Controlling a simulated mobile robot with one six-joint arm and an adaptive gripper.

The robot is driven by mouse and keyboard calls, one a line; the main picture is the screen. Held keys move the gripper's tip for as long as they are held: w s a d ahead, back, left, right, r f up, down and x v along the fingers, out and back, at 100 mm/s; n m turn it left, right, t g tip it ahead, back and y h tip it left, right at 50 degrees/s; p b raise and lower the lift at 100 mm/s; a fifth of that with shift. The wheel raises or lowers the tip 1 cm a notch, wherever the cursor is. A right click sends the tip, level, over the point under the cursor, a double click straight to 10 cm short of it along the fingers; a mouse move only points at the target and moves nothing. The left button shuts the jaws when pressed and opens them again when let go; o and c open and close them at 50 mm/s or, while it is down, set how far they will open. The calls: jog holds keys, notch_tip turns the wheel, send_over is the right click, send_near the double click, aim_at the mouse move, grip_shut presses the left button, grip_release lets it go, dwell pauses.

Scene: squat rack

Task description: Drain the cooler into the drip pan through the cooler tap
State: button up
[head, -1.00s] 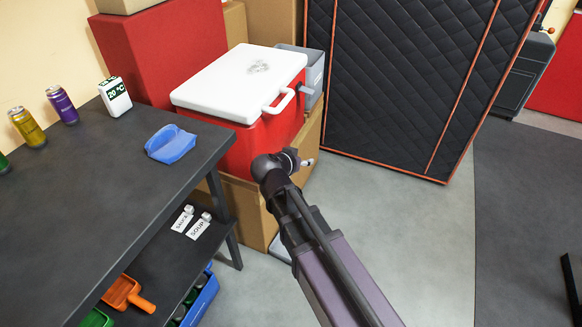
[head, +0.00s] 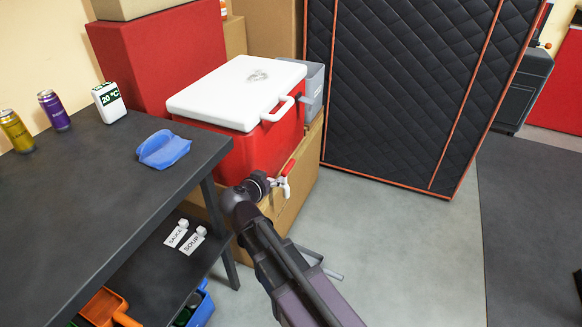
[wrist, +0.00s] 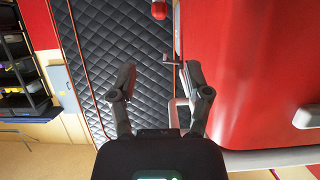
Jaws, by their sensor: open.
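The cooler (head: 262,145) is red with a white lid and sits on a cardboard box. Its tap shows low on the right-hand side, with a red lever (head: 289,167) above a pale spout (head: 285,190). In the head view my wrist is just left of the tap and my fingers are not clear. In the wrist view my gripper (wrist: 158,78) is open and empty, with the red cooler wall (wrist: 250,60) close on the right. A small red knob (wrist: 158,10) shows beyond the fingers at the top. I cannot make out the drip pan.
A dark table (head: 100,190) with a blue scoop (head: 163,149) stands at the left. A quilted black panel (head: 400,90) stands right of the cooler. A grey bin (head: 313,88) is behind it. Grey bars (head: 322,264) show low beside my arm.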

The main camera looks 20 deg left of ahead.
aim_at(289, 165)
jog(key=b+x, duration=0.5)
jog(key=x, duration=0.8)
jog(key=shift+w+f, duration=0.15)
jog(key=shift+w, duration=0.25)
jog(key=shift+c, duration=0.2)
grip_shut()
